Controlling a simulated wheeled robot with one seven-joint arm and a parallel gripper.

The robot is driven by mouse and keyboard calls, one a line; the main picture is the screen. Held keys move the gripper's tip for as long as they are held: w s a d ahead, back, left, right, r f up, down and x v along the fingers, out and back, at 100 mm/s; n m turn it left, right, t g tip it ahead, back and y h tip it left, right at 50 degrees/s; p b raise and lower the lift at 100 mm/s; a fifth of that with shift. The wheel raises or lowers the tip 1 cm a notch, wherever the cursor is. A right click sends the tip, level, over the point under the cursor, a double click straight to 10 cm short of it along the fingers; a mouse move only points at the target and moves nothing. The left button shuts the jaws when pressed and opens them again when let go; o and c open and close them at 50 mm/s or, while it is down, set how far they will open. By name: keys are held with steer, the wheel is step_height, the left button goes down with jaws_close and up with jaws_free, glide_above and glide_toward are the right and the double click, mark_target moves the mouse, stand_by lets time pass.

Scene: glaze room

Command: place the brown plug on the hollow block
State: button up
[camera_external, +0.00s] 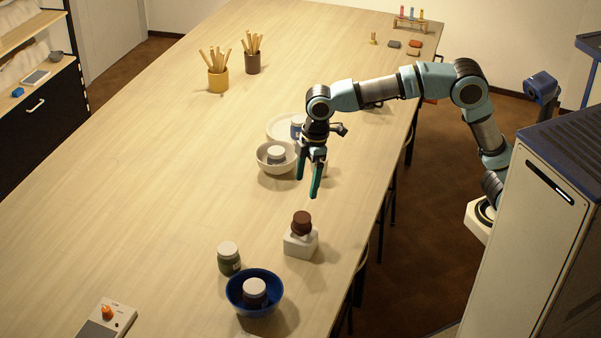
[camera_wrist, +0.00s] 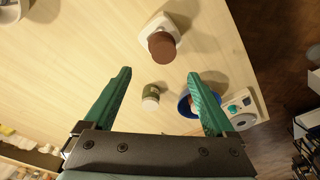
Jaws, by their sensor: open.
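The brown plug (camera_external: 302,222) stands on top of the white hollow block (camera_external: 300,244), near the table's right edge. I cannot tell whether it sits partly in the block's hollow. In the wrist view the plug (camera_wrist: 163,48) covers much of the block (camera_wrist: 149,28). My gripper (camera_external: 308,194) is open and empty, pointing down above the table, higher than the plug and behind it in the external view. In the wrist view the plug lies beyond my gripper's fingertips (camera_wrist: 160,73), not between the fingers.
A green jar (camera_external: 229,262) and a blue bowl (camera_external: 233,299) with a jar inside stand near the block. A white bowl (camera_external: 262,165) with a jar and a plate (camera_external: 279,124) lie behind my gripper. Pencil cups (camera_external: 218,82) stand farther back. The table's left middle is clear.

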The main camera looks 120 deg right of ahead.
steer(key=s+a+f, duration=0.8)
steer(key=s, duration=0.4)
steer(key=s+a+f+m, duration=0.1)
steer(key=s+a+f, duration=0.7)
steer(key=s, duration=0.4)
steer(key=shift+a+f, duration=0.3)
steer(key=shift+f, duration=0.5)
